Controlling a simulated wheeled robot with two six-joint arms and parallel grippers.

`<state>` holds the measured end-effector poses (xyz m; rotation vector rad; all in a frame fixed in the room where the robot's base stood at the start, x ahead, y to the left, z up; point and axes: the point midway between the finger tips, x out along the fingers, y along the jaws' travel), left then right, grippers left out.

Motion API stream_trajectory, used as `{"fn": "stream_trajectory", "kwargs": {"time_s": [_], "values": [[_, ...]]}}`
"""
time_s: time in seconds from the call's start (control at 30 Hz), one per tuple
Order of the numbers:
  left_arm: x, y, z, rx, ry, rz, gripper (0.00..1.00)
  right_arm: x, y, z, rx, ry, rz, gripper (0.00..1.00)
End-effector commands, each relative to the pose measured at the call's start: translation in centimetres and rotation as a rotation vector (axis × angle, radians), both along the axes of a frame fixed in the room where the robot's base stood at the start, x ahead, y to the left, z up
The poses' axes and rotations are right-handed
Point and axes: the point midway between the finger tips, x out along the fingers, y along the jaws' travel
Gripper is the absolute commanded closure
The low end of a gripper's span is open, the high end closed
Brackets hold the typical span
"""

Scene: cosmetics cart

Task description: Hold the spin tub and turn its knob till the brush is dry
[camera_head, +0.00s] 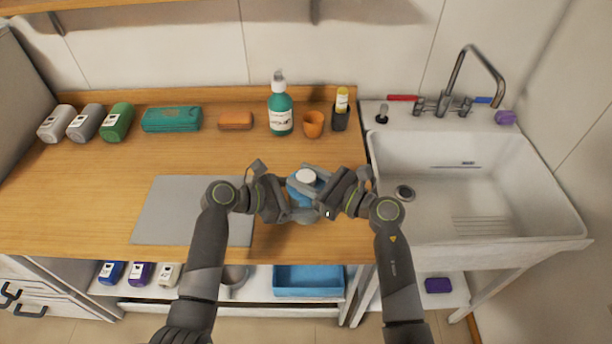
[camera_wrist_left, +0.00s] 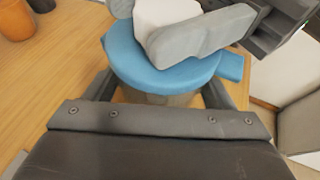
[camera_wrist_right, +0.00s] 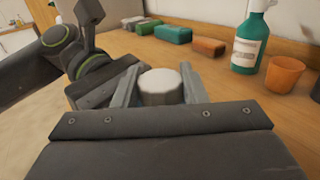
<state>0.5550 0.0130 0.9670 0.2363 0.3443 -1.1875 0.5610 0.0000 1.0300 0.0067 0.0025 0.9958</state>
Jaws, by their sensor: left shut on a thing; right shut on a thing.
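The spin tub (camera_head: 299,196) has a blue lid and a white knob (camera_head: 306,176) on top. It stands upright near the front of the wooden counter. My left gripper (camera_head: 291,207) is shut on the tub's body, below the blue lid (camera_wrist_left: 150,72) in the left wrist view. My right gripper (camera_head: 318,183) is shut on the white knob; in the right wrist view the knob (camera_wrist_right: 160,87) sits between its two grey fingers. The grippers hide much of the tub. I see no brush inside it, and whether it is wet or dry cannot be told.
A green pump bottle (camera_head: 281,112), an orange cup (camera_head: 313,124) and a dark holder (camera_head: 340,120) stand behind the tub. A grey mat (camera_head: 180,210) lies left. The white sink (camera_head: 560,205) is right. A blue tray (camera_head: 308,291) sits below.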

Motion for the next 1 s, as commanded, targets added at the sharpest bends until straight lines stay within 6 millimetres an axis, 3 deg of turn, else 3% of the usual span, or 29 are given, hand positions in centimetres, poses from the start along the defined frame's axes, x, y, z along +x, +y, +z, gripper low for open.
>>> {"fn": "stream_trajectory", "kwargs": {"time_s": [0.7, 1.0], "values": [[-0.06, -0.10, 0.07, -0.002, -0.001, -0.004, 0.55, 0.22, -0.03, -0.02, 0.002, 0.004, 0.637, 0.84], [-0.07, -0.11, 0.09, -0.002, -0.001, -0.004, 0.55, 0.20, -0.04, -0.08, 0.002, 0.005, 0.808, 0.84]]}}
